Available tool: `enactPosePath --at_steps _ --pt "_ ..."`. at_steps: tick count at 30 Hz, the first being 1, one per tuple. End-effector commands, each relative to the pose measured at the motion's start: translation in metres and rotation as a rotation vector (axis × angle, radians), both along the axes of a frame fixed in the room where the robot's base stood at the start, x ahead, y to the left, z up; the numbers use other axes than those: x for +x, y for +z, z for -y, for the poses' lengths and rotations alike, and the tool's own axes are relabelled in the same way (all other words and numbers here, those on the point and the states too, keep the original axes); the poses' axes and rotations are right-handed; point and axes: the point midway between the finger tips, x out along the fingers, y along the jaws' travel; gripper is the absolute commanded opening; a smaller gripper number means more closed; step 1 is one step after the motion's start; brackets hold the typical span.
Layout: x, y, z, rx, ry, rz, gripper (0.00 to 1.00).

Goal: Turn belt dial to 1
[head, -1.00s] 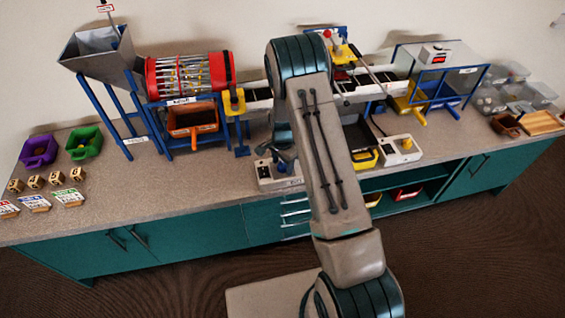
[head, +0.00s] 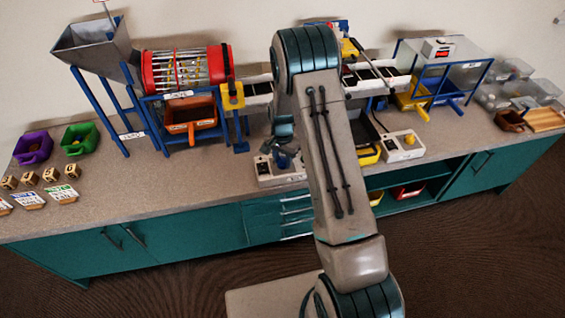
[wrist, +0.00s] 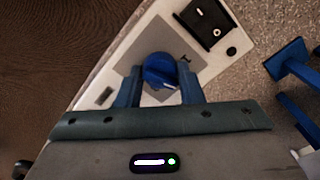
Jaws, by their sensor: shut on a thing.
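The belt dial (wrist: 158,69) is a round blue knob on a grey plate of a white control box (wrist: 133,45). A short white mark shows on the knob's lower right side in the wrist view. A small dark mark sits on the plate to the upper right of the knob, too small to read surely. My gripper (wrist: 160,84) has one blue finger on each side of the knob and is shut on it. In the head view the control box (head: 268,180) stands at the counter's front, with my gripper (head: 284,158) over it; the dial is not clear there.
The box also carries a black switch panel (wrist: 209,22) and a black button (wrist: 231,51). Blue stand feet (wrist: 289,61) are close on the right. The orange tray (head: 190,118) is behind left.

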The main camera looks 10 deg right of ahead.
Motion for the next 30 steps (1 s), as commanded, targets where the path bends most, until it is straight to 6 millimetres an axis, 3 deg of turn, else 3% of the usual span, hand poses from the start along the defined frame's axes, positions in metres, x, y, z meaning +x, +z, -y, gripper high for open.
enactPosePath --at_steps 18,30 --pt "-0.0001 -0.0021 0.0002 0.000 0.548 0.000 0.11" --pt "-0.0003 -0.0007 0.0004 0.000 0.730 -0.001 0.11"
